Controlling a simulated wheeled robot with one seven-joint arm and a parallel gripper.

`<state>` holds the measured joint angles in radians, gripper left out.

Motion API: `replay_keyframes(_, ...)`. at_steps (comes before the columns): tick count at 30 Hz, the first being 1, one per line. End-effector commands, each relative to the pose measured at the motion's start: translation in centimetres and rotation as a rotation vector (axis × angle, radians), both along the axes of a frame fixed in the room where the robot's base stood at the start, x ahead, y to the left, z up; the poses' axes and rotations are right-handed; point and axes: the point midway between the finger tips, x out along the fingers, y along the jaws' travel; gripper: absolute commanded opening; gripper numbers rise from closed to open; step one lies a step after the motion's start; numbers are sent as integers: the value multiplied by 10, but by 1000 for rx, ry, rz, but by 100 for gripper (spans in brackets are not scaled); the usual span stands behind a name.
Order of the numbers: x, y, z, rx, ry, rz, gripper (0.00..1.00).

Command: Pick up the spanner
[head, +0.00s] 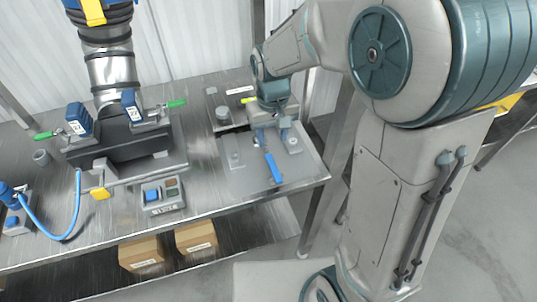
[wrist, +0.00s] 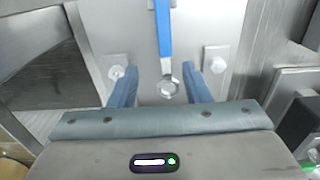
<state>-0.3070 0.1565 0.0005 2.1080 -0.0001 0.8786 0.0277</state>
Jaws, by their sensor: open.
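The spanner has a blue handle and a silver ring end. In the head view the spanner (head: 273,168) lies on a grey plate (head: 240,182) near the right front corner of the metal bench. In the wrist view the spanner (wrist: 164,32) runs from the top edge down to its ring end, which sits between my two blue fingers. My gripper (head: 271,138) is above the plate at the far end of the spanner, and it also shows in the wrist view (wrist: 164,80). The fingers are open, one on each side of the spanner, with gaps visible. Contact height cannot be judged.
Two small metal blocks with round knobs (wrist: 116,72) (wrist: 215,66) flank the spanner close outside my fingers. A clamped machine with a steel duct (head: 118,140) stands at the left. A small control box (head: 162,196) sits at the front. Cardboard boxes (head: 141,254) are on the shelf below.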

Motion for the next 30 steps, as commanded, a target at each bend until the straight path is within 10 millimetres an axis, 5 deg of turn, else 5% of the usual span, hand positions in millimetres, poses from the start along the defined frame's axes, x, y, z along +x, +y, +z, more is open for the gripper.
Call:
replay_keyframes(18,-9,6,-69,0,1,-1,44)
replay_keyframes(27,-8,6,-75,1,-2,0,44)
replay_keyframes(30,-8,6,-75,1,-2,0,21)
